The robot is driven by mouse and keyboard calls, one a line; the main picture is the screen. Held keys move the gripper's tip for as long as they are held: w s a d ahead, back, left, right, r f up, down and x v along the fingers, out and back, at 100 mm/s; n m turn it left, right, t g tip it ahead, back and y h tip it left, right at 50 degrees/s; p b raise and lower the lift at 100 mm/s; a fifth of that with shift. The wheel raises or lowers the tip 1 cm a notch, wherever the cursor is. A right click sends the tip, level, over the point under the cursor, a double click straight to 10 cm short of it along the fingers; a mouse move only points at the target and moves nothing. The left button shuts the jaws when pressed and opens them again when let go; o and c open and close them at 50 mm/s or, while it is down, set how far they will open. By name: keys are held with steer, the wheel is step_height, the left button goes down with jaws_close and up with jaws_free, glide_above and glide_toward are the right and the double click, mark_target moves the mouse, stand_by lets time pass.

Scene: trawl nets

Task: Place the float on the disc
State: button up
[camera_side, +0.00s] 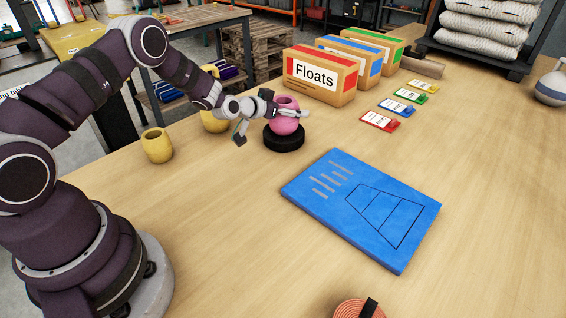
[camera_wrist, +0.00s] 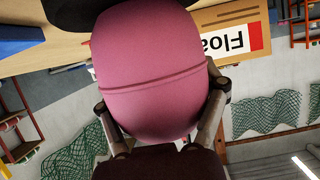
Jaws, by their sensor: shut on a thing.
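The float is pink and rounded (camera_side: 285,123). In the side view it is at the black disc (camera_side: 284,141), directly above it, and looks upright. I cannot tell whether its underside touches the disc. My gripper (camera_side: 290,112) is shut on the float from the left side. In the wrist view the float (camera_wrist: 150,70) fills the middle, with the fingers of my gripper (camera_wrist: 165,112) on both sides of it. The dark disc (camera_wrist: 80,8) shows at the top edge there, close against the float. The far side of the float is hidden.
A box labelled Floats (camera_side: 318,77) stands just behind the disc. Two yellow floats, one at the left (camera_side: 157,146) and one behind my arm (camera_side: 214,121), stand near the table edge. A blue board (camera_side: 362,208) lies in front. Coloured cards (camera_side: 386,121) lie right. Wood between is clear.

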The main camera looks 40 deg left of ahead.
steer(key=o, duration=1.2)
steer(key=v, duration=1.1)
steer(key=s+d+r+m+g+h, duration=0.3)
steer(key=s+d+r+m+g, duration=0.15)
steer(key=d+r, duration=0.35)
steer(key=s+r+n+g+y, duration=0.1)
steer(key=s, duration=0.4)
steer(key=s+r+n+g+y, duration=0.1)
steer(key=s+n, duration=0.1)
steer(key=s, duration=0.3)
steer(key=s+r+n+g+y, duration=0.1)
steer(key=s, duration=0.4)
steer(key=shift+n+g, duration=0.25)
